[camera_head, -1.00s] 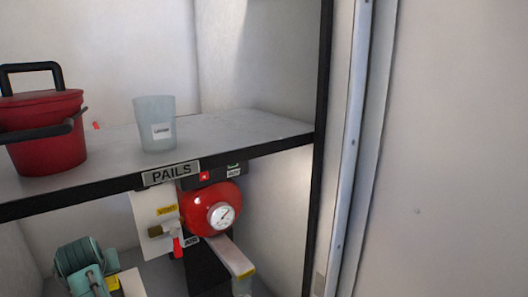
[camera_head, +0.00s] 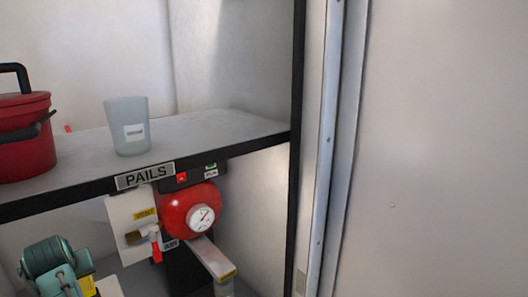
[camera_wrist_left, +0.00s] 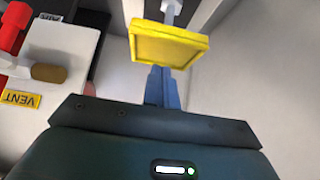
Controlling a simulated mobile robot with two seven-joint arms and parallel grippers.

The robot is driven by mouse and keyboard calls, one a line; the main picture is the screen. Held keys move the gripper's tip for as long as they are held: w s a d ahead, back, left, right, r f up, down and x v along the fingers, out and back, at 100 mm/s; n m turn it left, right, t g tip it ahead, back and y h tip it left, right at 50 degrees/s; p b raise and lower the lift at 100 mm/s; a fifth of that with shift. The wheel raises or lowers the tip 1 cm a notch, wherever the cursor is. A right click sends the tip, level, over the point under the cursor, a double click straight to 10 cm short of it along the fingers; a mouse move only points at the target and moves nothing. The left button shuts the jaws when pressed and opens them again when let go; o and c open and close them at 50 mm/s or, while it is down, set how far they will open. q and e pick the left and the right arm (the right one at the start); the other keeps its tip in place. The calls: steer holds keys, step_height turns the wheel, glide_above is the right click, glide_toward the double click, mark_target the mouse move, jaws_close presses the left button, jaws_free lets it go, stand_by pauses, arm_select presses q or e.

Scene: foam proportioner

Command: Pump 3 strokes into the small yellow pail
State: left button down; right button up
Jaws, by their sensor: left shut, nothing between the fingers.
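My left gripper (camera_wrist_left: 162,88) is shut and empty in the left wrist view. Its blue fingertips meet the lower edge of a yellow square pad (camera_wrist_left: 170,45) on a grey rod; I cannot tell whether they touch. In the head view, my teal left wrist (camera_head: 48,265) shows at the lower left, with a bit of yellow beside it. The red tank (camera_head: 180,210) has a round gauge (camera_head: 201,217). A pale arm (camera_head: 212,258) with a yellow end band reaches forward below it. No yellow pail is recognisable. My right gripper is out of view.
A shelf (camera_head: 215,128) marked PAILS runs above the tank. It holds a red pot (camera_head: 25,150) and a translucent cup (camera_head: 128,128). A dark post (camera_head: 297,150) bounds the right.

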arm_select(q)
steer(key=shift+f+b, duration=0.95)
steer(key=shift+f, duration=2.1)
steer(key=shift+r, duration=0.1)
steer(key=shift+r+p, duration=1.05)
steer(key=shift+r, duration=1.95)
